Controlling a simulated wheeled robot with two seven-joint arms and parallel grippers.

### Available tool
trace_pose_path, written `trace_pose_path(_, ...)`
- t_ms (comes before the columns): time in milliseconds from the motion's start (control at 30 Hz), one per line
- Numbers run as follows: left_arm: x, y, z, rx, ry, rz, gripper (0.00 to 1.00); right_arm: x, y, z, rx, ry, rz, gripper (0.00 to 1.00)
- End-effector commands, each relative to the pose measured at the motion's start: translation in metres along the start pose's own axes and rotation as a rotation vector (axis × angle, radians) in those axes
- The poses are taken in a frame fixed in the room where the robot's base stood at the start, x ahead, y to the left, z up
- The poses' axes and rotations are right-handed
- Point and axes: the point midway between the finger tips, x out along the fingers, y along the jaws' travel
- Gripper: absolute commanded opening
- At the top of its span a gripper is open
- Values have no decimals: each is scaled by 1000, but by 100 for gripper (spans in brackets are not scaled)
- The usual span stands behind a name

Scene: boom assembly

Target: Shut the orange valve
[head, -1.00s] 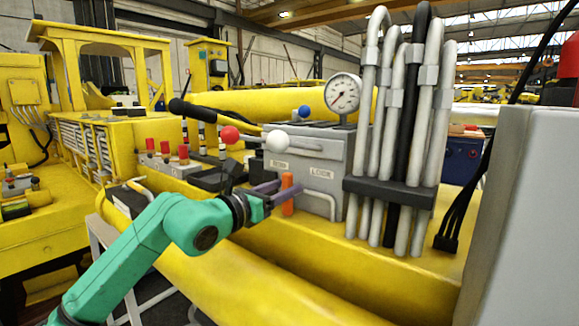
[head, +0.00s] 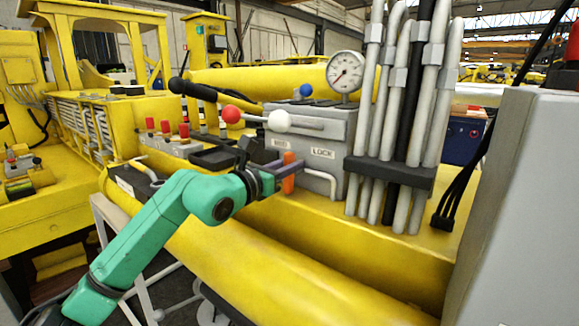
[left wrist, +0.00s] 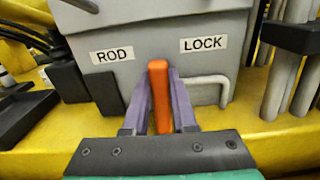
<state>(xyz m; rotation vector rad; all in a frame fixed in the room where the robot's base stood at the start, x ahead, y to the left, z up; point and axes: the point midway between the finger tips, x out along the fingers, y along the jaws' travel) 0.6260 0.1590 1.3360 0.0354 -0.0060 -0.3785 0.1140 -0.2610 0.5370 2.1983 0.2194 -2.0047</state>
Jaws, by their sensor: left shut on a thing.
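The orange valve (head: 289,177) is an upright orange handle on the front of a grey control box (head: 310,130). It stands between the ROD and LOCK labels. My left gripper (head: 290,171) reaches it from the left and is shut on it. In the left wrist view the orange handle (left wrist: 159,95) stands between the two purple fingers of my left gripper (left wrist: 160,80), its top showing above them. The handle's lower end is hidden behind the gripper body. My right gripper is not in view.
Levers with a red knob (head: 232,114) and a white knob (head: 279,121) rise above the gripper. A gauge (head: 345,71) tops the box. Grey and black hoses (head: 400,120) stand close to the right. A bent grey pipe (head: 325,178) sits beside the valve. Yellow beams (head: 260,260) run below.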

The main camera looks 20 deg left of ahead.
Motion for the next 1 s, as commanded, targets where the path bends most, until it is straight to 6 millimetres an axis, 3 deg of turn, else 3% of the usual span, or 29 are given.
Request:
trace_pose_path(367, 0, -6, -5, 231, -3, 0, 0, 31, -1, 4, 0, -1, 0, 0)
trace_pose_path(1000, 0, -17, -10, 838, -1, 1, 0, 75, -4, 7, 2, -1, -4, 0)
